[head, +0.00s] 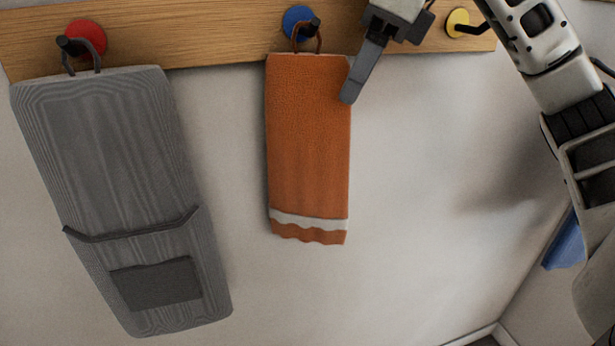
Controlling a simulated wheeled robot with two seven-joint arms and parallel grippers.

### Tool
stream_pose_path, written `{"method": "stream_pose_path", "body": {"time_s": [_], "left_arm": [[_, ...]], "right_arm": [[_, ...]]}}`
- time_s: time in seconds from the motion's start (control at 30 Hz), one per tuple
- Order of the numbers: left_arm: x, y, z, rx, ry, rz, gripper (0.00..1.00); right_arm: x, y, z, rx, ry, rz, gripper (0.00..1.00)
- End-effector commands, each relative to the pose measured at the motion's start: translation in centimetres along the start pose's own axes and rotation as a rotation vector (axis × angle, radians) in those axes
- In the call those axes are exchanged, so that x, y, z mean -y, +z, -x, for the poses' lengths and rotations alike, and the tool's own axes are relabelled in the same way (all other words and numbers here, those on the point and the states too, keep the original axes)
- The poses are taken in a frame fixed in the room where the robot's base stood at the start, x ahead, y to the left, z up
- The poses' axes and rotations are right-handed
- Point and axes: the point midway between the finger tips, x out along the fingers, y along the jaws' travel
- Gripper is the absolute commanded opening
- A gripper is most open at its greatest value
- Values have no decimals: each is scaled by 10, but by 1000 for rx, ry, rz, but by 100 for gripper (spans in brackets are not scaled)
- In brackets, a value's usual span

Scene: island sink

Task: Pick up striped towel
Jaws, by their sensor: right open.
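The striped towel (309,140) is orange with a white band near its wavy bottom edge. It hangs by a brown loop from the hook on the blue disc (298,21), in the middle of the wooden rail. My right gripper (358,82) is at the towel's upper right edge. One dark finger shows, pointing down and overlapping or just in front of that edge; the other finger cannot be made out. It is open and holds nothing that I can see; whether it touches the towel I cannot tell. My left gripper is not in view.
A grey apron-like cloth (110,150) with a pocket hangs at the left from the hook on the red disc (88,38). The wooden rail (190,35) runs along the top. A yellow disc hook (459,22) is at the right. The wall below is bare.

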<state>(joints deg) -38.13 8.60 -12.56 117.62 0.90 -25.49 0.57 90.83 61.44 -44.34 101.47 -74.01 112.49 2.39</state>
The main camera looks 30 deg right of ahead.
Motion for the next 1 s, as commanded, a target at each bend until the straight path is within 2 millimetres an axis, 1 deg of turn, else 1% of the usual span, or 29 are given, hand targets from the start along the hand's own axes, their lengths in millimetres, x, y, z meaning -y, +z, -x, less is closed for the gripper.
{"method": "stream_pose_path", "body": {"time_s": [0.1,0.2,0.47,0.5,0.57,0.6,0.63,0.67,0.9,1.0], "left_arm": [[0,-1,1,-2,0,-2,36],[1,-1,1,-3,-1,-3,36],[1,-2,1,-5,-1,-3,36],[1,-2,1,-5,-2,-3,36],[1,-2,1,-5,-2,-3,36],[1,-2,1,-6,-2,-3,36],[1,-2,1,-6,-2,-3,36],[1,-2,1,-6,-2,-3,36],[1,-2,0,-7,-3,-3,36],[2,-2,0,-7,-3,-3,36]], "right_arm": [[0,0,-18,-4,1,-1,49],[0,0,-27,-2,0,-1,49],[0,0,-29,0,0,-1,49],[0,0,-29,0,0,0,38],[0,0,-29,0,0,0,21],[0,0,-29,0,0,0,10],[0,0,-29,0,0,0,2],[0,0,-29,0,0,0,0],[0,0,-29,1,0,0,0],[-3,0,-25,2,0,2,0]]}}
